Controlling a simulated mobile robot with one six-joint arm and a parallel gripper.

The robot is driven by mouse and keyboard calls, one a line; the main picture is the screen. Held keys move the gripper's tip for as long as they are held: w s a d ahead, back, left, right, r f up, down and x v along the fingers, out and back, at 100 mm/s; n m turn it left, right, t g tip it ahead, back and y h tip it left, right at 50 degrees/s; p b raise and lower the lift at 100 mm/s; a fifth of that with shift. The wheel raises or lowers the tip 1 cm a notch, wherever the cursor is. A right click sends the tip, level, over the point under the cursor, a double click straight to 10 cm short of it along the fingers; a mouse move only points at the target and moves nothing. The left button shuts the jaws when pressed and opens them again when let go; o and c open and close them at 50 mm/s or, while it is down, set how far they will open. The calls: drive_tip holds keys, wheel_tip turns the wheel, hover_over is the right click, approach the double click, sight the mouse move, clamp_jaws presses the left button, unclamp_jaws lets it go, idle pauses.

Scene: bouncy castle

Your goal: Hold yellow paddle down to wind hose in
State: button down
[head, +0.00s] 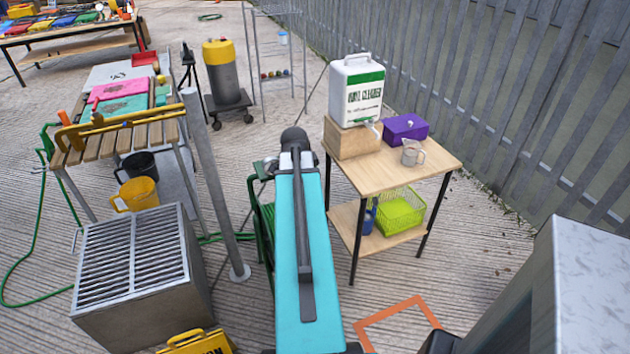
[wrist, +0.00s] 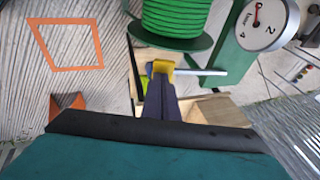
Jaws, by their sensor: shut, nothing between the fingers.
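In the wrist view a small yellow paddle (wrist: 163,67) sits at the end of a pale rod, below the reel. My gripper (wrist: 161,82) is shut, with nothing between its fingers. Its dark fingertips overlap or meet the paddle; I cannot tell whether they press on it. The green hose (wrist: 175,18) is wound in coils on a green reel (wrist: 190,45). A round white dial (wrist: 262,22) with a red pointer stands beside the reel. In the head view my arm hides the gripper and paddle; only part of the green reel frame (head: 262,225) shows.
A small wooden table (head: 400,172) with a white container (head: 357,92) stands right of my arm. A metal post (head: 215,190) and a grated box (head: 140,265) stand left. Green hose (head: 35,220) lies on the ground far left. An orange square outline (head: 400,320) marks the floor.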

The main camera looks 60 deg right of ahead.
drive_tip(key=shift+s+r, duration=0.1)
drive_tip(key=shift+a, duration=0.1)
idle(0.4)
drive_tip(key=shift+r, duration=0.1)
idle(1.4)
drive_tip(key=shift+r+p, duration=0.55)
drive_tip(key=shift+r, duration=0.15)
